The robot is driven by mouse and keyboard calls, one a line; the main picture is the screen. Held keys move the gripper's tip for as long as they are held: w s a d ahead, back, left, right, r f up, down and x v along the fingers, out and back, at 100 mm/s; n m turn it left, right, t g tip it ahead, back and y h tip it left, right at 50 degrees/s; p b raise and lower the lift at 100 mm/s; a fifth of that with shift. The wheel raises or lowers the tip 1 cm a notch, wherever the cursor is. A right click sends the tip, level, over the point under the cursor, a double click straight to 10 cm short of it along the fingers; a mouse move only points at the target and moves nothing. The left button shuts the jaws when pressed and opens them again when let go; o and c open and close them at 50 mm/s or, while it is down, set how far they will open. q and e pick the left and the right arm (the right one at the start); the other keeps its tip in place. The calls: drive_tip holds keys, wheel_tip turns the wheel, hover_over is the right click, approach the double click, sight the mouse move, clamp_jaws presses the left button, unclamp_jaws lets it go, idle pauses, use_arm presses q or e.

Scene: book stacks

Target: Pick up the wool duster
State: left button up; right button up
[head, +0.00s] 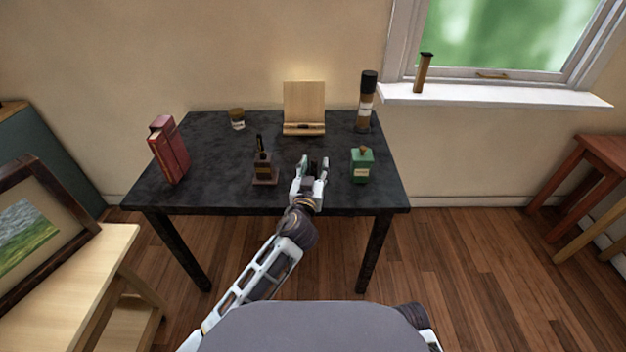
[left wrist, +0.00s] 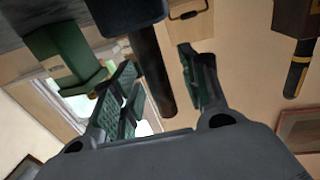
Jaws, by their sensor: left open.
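My left gripper (head: 315,164) is open over the front of the black table, between the dark pen stand and the green bottle. The left wrist view shows its fingers (left wrist: 158,64) spread apart. There a dark object with a wide grey-blue head (left wrist: 126,12) and a long dark handle (left wrist: 152,72), which looks like the wool duster, has its handle between the two fingers in the picture. I cannot tell whether either finger touches it. In the head view my gripper mostly hides that spot. My right gripper is not in view.
On the black table (head: 215,160) stand a red book (head: 172,152), a small jar (head: 237,119), a wooden stand (head: 304,105), a tall dark-topped bottle (head: 367,100), the pen stand (head: 265,172) and the green bottle (head: 362,166). The last two flank my gripper closely.

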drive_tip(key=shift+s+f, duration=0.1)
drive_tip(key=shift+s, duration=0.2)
use_arm(q)
clamp_jaws()
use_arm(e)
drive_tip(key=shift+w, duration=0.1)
use_arm(q)
drive_tip(key=shift+r, duration=0.2)
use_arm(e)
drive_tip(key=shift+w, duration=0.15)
use_arm(q)
drive_tip(key=shift+r, duration=0.55)
wheel_tip(320, 180, up, 7)
drive_tip(key=shift+f+p, duration=0.2)
drive_tip(key=shift+p, duration=1.05)
drive_tip(key=shift+r, duration=1.05)
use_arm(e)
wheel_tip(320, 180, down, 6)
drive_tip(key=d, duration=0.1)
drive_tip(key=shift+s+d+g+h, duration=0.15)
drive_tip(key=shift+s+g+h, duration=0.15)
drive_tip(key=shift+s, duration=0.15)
use_arm(q)
drive_tip(key=shift+r+p, duration=0.1)
drive_tip(key=shift+p, duration=0.25)
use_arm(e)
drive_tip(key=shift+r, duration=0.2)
